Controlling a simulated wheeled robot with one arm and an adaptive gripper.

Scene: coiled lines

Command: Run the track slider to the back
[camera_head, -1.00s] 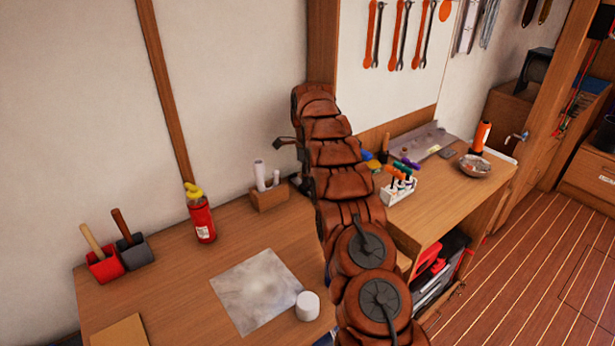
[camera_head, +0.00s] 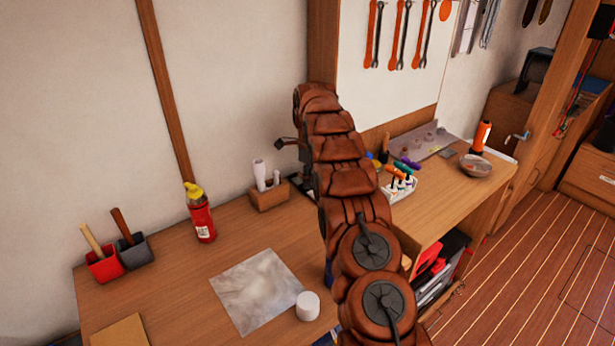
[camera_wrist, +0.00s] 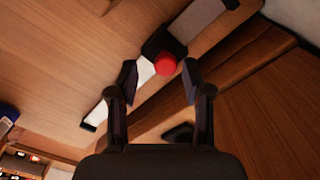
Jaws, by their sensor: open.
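In the wrist view, a pale straight track (camera_wrist: 97,117) runs diagonally across a wooden surface from lower left to upper right. A black slider (camera_wrist: 158,41) with a round red knob (camera_wrist: 165,65) sits partway along it. My gripper (camera_wrist: 159,82) is open, with one dark finger on each side just below the knob in the picture. The knob shows in the gap between the fingertips, and nothing is clasped. I cannot tell how far above the knob the fingers are. In the head view my arm hides the gripper, and I cannot make out the track.
On the bench stand a red bottle (camera_head: 201,215), a wooden block (camera_head: 269,196) with white rolls, a white cylinder (camera_head: 308,306) and two tool cups, red (camera_head: 104,265) and grey (camera_head: 136,252). A rack of coloured-handled tools (camera_head: 399,184) stands right of my arm.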

